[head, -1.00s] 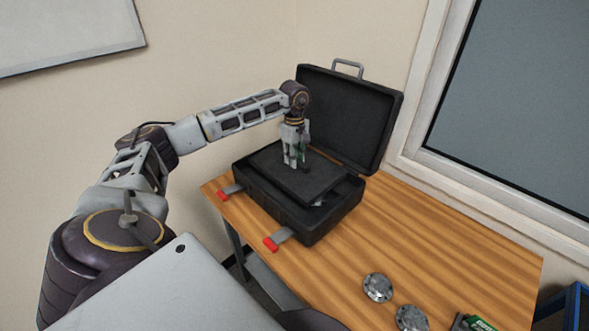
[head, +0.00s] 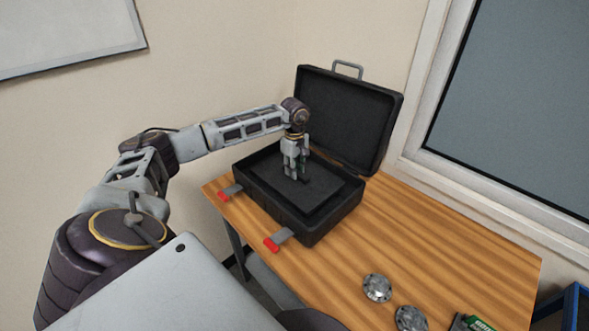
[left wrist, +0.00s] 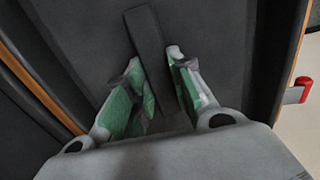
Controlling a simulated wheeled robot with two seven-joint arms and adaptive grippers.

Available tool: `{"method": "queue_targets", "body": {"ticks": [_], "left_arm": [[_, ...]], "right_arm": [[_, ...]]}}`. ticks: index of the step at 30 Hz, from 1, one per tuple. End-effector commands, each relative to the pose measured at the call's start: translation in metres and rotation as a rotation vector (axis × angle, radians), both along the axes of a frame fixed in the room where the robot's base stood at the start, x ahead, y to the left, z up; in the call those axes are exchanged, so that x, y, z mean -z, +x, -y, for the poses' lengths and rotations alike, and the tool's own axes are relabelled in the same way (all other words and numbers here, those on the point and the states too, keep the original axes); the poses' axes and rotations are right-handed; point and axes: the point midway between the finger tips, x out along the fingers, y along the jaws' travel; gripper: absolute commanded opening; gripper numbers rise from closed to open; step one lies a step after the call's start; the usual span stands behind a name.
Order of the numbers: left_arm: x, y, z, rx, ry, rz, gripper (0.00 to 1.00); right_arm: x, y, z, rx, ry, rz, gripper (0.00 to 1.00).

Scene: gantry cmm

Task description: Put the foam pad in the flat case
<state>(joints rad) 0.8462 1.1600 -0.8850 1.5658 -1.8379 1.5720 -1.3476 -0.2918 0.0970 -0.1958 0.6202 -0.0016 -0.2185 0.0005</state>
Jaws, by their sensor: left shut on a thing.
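The flat case (head: 314,232) is a black case standing open on the wooden table, its lid (head: 352,118) raised at the back. The dark foam pad (head: 322,190) lies inside the case opening, looking roughly level and below the rim. My left gripper (head: 300,178) reaches down into the case from above. In the left wrist view its green-padded fingers (left wrist: 158,85) are shut on a raised dark strip of the foam pad (left wrist: 85,45). Whether the pad rests on the case floor is hidden. My right gripper is not in view.
Two latches with red ends (head: 272,244) stick out at the case's front. Two round metal discs (head: 377,288) and a green item (head: 478,323) lie at the table's near right. The wooden table (head: 440,235) right of the case is clear. A window and wall stand behind.

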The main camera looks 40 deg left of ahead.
Motion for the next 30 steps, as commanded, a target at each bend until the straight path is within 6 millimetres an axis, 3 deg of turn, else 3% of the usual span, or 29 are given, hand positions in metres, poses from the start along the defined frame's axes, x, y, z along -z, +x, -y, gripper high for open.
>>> {"method": "queue_targets", "body": {"ticks": [5,6,11,23,30], "left_arm": [[0.002,0.000,0.000,0.000,0.001,-0.002,0.00],[0.002,-0.001,0.000,0.000,0.001,-0.002,0.24],[0.002,-0.001,0.000,0.000,0.001,-0.002,0.44],[0.000,0.000,0.000,-0.001,0.001,-0.001,0.44],[-0.016,0.000,0.000,-0.001,0.001,0.001,0.44]], "right_arm": [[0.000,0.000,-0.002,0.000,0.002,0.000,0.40],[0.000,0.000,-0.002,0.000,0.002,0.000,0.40],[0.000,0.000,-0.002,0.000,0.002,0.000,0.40],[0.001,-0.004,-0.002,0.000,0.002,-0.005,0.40],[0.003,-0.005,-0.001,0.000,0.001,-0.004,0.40]]}}
